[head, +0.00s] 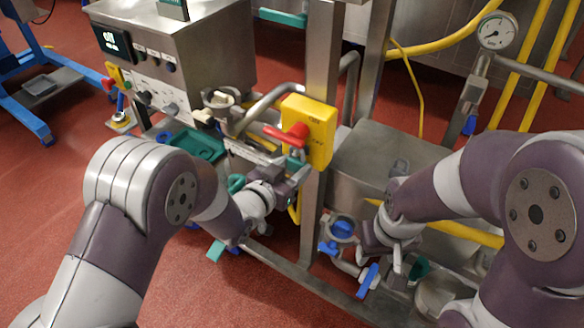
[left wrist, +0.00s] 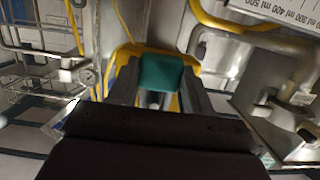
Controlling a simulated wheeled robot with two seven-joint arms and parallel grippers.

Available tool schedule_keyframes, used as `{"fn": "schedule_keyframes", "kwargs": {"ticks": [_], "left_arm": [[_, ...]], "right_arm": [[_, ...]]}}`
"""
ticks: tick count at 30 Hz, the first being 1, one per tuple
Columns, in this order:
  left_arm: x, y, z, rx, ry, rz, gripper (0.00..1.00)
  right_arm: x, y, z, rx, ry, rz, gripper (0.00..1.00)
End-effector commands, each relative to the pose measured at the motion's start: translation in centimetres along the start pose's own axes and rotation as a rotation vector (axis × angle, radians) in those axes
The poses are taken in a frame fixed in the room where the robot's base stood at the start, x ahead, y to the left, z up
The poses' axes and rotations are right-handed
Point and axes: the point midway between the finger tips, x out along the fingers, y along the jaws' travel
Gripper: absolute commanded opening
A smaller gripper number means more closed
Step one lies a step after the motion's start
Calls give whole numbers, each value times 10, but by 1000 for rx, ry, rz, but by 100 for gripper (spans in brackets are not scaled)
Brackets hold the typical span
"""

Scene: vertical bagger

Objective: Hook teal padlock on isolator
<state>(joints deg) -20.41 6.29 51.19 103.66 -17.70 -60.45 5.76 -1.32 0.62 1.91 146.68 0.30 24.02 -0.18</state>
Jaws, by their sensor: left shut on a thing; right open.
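The isolator (head: 318,140) is a yellow box with a red handle (head: 284,137), fixed to a steel post in the middle of the head view. The teal padlock (left wrist: 160,73) sits between the fingers of my left gripper (left wrist: 155,98) in the left wrist view, with yellow behind it. In the head view my left gripper (head: 292,175) is shut on it just below the isolator's lower left.
A steel control cabinet (head: 185,50) stands at the back left, with a green tray (head: 198,145) before it. Pipes, a pressure gauge (head: 497,31) and yellow hoses fill the right. A blue valve (head: 342,229) is near my right gripper. Red floor is free at front left.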

Motion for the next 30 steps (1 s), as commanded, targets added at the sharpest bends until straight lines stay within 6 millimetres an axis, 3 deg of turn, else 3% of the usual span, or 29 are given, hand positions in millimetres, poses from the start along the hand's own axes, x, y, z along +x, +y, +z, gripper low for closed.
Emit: {"fn": "schedule_keyframes", "kwargs": {"ticks": [30], "left_arm": [[5,0,0,0,1,0,10]], "right_arm": [[3,0,0,0,0,0,54]]}}
